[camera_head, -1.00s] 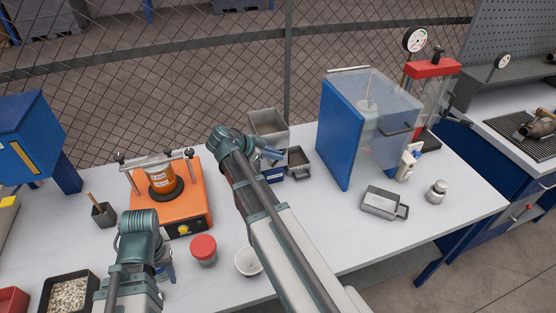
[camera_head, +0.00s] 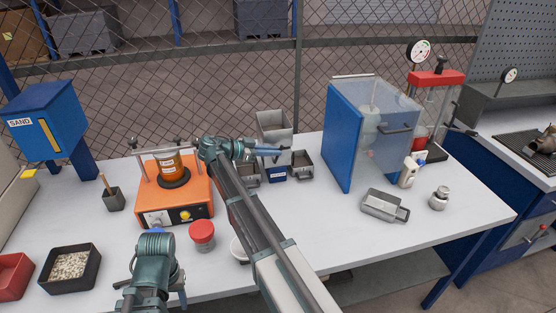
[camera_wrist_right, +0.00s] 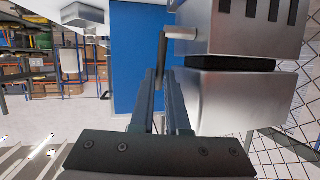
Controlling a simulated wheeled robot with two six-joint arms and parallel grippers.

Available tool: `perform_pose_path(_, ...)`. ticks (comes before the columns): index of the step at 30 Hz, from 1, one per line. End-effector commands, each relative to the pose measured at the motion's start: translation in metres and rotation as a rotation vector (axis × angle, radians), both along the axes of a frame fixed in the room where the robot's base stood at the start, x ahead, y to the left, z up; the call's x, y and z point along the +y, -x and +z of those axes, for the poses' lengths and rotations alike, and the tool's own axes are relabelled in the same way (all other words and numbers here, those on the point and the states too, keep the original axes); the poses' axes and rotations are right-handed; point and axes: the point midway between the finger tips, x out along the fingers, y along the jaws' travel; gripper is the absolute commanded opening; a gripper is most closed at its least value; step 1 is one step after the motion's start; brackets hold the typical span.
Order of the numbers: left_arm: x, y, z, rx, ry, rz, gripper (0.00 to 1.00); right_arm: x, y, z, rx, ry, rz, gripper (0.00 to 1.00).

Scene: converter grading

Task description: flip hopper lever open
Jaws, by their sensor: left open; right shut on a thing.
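The grey metal hopper (camera_head: 273,125) stands at the back middle of the bench, on a splitter with small trays. My right gripper (camera_head: 279,151) comes at it from the left. In the right wrist view my right gripper (camera_wrist_right: 159,82) is shut on the hopper lever (camera_wrist_right: 161,58), a thin bar joined by a round pin to the metal body (camera_wrist_right: 235,95). The lever is too small to make out in the head view. My left gripper (camera_head: 180,296) is at the lower left, low in front of the orange shaker; its fingers are mostly hidden, and it holds nothing that I can see.
A blue cabinet with a clear front (camera_head: 365,135) stands right of the hopper. The orange shaker (camera_head: 175,200) with a jar is to the left.

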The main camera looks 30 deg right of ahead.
Motion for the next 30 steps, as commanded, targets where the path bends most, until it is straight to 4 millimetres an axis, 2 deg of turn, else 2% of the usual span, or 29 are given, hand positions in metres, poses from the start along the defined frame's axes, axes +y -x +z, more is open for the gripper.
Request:
perform_pose_path(13, 0.0000, -0.0002, -0.0014, 0.000, 0.000, 0.000, 0.50, 0.0011, -0.0026, 0.0000, 0.003, 0.007, -0.002, 0.00)
perform_pose_path(14, 0.0000, -0.0002, -0.0014, 0.000, 0.000, 0.000, 0.50, 0.0011, -0.0026, 0.0000, 0.002, 0.007, -0.002, 0.15)
perform_pose_path(18, 0.0000, -0.0001, -0.0014, 0.000, 0.000, 0.000, 0.50, 0.0011, -0.0028, 0.0000, 0.002, 0.007, -0.001, 0.40)
perform_pose_path(19, 0.0000, -0.0001, -0.0014, 0.000, 0.000, 0.000, 0.50, 0.0011, -0.0030, 0.0001, 0.002, 0.007, -0.001, 0.43)
perform_pose_path(30, 0.0000, -0.0001, 0.0018, 0.000, 0.000, 0.000, 0.50, 0.0068, -0.0039, 0.0033, 0.001, 0.007, 0.001, 0.43)
